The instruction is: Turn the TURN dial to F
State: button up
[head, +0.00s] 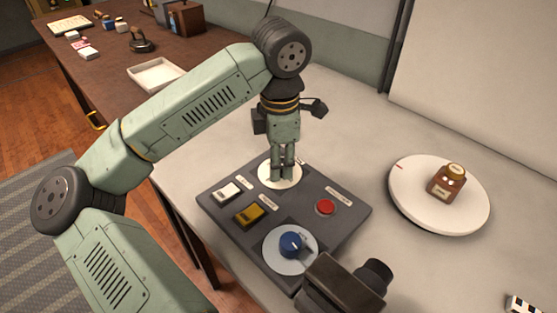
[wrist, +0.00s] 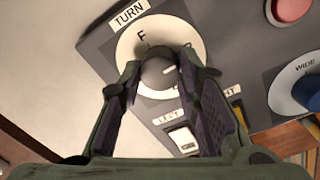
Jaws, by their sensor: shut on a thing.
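The TURN dial has a round cream plate marked with letters, an F among them, in the wrist view. Its dark grey knob (wrist: 158,74) sits at the middle of the plate (wrist: 137,50). My gripper (wrist: 160,85) is shut on the knob, with one finger on each side. In the head view my gripper (head: 282,172) points down over the cream plate (head: 278,184) at the back of the grey panel, and hides the knob. A white pointer line shows beside the knob in the wrist view, partly behind the fingers; the letter it points at is unclear.
The grey control panel (head: 337,240) also carries a white switch (head: 228,191), a yellow switch (head: 249,214), a red button (head: 325,207) and a blue dial (head: 291,244). A white turntable (head: 440,215) with a brown jar (head: 447,183) stands to the right.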

jog(key=n+b, duration=0.1)
jog(key=b, duration=0.1)
jog(key=n+b, duration=0.1)
jog(key=n, duration=0.1)
jog(key=shift+f+b, duration=0.25)
jog(key=shift+b, duration=0.15)
jog(key=n+b, duration=0.3)
jog(key=n, duration=0.2)
jog(key=shift+d+r, duration=0.1)
jog(key=n+b, duration=0.2)
jog(key=n, duration=0.2)
jog(key=shift+n, duration=0.3)
jog(key=n+b, duration=0.1)
jog(key=n, duration=0.3)
jog(key=shift+d+r+n+g+b, duration=0.15)
jog(key=shift+n+g+b, duration=0.15)
jog(key=shift+b, duration=0.1)
jog(key=o, duration=1.2)
